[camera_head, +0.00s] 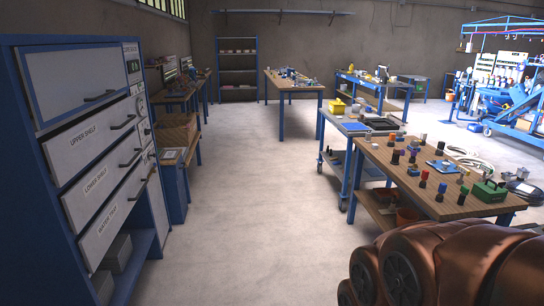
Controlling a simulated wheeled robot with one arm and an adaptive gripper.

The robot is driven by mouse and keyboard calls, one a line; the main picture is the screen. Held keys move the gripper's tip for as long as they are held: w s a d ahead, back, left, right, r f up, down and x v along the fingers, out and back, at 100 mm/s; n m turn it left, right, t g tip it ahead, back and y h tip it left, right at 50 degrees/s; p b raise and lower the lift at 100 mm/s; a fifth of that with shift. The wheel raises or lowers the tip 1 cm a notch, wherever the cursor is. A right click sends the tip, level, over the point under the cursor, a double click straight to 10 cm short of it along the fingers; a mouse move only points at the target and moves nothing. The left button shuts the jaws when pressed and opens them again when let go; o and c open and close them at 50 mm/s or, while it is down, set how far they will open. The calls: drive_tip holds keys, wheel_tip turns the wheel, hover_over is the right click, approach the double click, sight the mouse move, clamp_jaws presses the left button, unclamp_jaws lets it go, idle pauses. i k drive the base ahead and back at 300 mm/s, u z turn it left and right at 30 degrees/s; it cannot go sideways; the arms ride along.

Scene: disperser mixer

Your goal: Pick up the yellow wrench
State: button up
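I cannot make out a yellow wrench anywhere in the head view. Many small tools and parts lie on the benches, too small to tell apart. My gripper is not in view. Copper-coloured rounded parts at the bottom right look like my own arm and hide the floor there.
A blue cabinet (18,190) with labelled drawers stands close on the left. A wooden workbench (470,208) with coloured caps and a green box (489,191) stands on the right, a cart (340,166) behind it. More benches stand farther back. The middle floor (255,190) is clear.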

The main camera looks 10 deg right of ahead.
sight(464, 171)
drive_tip(key=z, duration=0.25)
drive_tip(key=i, duration=1.75)
drive_tip(key=z, duration=1.25)
drive_tip(key=i, duration=1.8)
drive_tip(key=z, duration=0.65)
